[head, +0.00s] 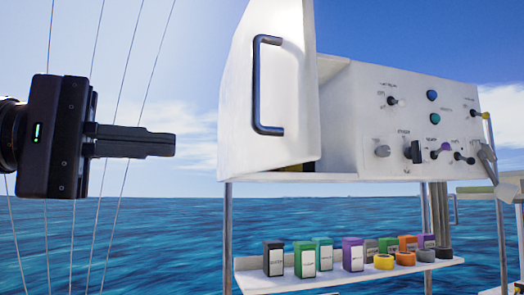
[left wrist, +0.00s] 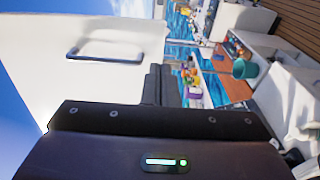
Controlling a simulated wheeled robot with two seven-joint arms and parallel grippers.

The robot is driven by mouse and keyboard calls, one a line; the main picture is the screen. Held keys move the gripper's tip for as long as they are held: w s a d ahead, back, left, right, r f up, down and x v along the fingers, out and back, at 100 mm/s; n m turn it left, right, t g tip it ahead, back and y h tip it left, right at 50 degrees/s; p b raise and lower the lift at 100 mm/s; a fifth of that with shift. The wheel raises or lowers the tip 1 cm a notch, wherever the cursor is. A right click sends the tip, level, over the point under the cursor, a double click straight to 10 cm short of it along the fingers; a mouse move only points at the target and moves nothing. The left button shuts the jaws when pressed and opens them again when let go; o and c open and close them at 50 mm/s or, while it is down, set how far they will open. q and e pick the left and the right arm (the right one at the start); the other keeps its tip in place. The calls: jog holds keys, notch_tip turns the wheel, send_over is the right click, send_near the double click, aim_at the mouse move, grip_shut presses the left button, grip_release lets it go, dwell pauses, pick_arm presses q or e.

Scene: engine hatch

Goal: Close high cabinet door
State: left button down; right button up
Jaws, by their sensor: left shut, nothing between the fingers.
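The high cabinet (head: 340,90) is a white box on posts in the head view. Its white door (head: 235,110) stands open at the left end, with a dark bar handle (head: 257,85) on its face. The door (left wrist: 60,40) and handle (left wrist: 105,57) also show in the left wrist view. My left gripper (head: 172,146) is shut and empty, left of the door and apart from it, pointing right at about the height of the handle's lower end. In the left wrist view its fingers (left wrist: 160,86) show beside the door. My right gripper is not in view.
The cabinet's front panel carries knobs and switches (head: 417,150). Below it, a white shelf (head: 340,277) holds several coloured boxes and tape rolls. Thin wires (head: 100,230) run behind my left arm. Open air lies between my left gripper and the door.

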aim_at(298, 153)
pick_arm(q)
jog(key=p+x, duration=0.5)
jog(key=x, duration=0.7)
jog(key=shift+w+d+r+p, duration=0.2)
jog(key=shift+d+p, duration=0.1)
jog(key=shift+p, duration=0.1)
jog(key=shift+w+d+f, duration=0.2)
jog(key=shift+w+d, duration=0.05)
jog(key=shift+d, duration=0.35)
